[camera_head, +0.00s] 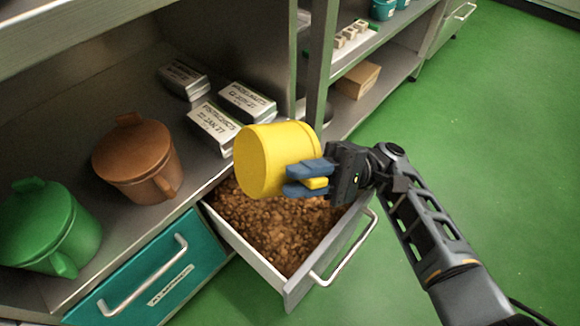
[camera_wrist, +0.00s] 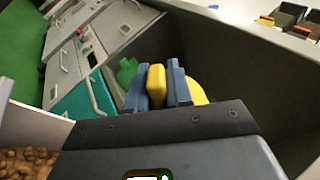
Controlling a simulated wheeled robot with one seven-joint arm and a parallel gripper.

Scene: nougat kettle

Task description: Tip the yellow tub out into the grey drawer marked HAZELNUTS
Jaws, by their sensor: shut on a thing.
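The yellow tub (camera_head: 268,160) is held in the air over the open grey drawer (camera_head: 249,248) in the head view. My gripper (camera_head: 311,178) is shut on the tub's yellow handle, with blue fingers on both sides of it. The tub lies tilted on its side; its mouth and inside are hidden from me. The drawer is pulled out and holds many brown, nut-like pieces (camera_head: 275,232). Its label is not readable here. In the wrist view the yellow handle (camera_wrist: 156,86) sits between the blue fingers, with part of the tub behind.
A brown lidded tub (camera_head: 137,165) and a green lidded tub (camera_head: 48,230) stand on the shelf to the left. A shut teal drawer (camera_head: 150,280) is left of the grey one. Green floor lies open at right.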

